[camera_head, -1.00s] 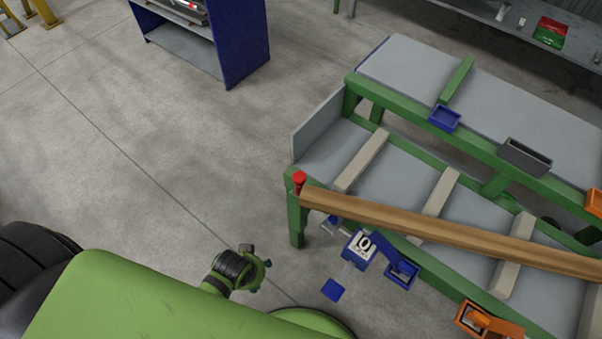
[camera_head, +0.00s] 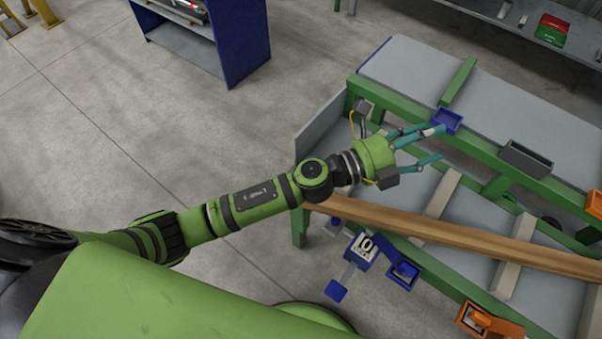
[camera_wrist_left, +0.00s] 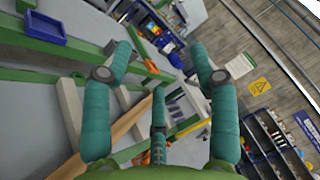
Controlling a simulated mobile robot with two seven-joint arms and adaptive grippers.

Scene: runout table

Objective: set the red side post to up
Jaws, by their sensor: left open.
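The red side post does not show now; in the head view my left forearm and wrist cover the corner of the green frame by the beam's left end. My left gripper (camera_head: 438,144) is open and empty. It reaches over the runout table (camera_head: 560,125), with its teal fingers near a blue tray on the green rail. In the left wrist view the fingers of my left gripper (camera_wrist_left: 160,62) are spread with nothing between them. My right gripper is in neither view.
A long wooden beam (camera_head: 470,235) lies across pale crossbars. The blue tray (camera_head: 447,121) and a dark grey bin (camera_head: 525,158) sit along the rail. A blue numbered box (camera_head: 362,248) and an orange bin (camera_head: 484,321) are at the front side. Open floor lies left.

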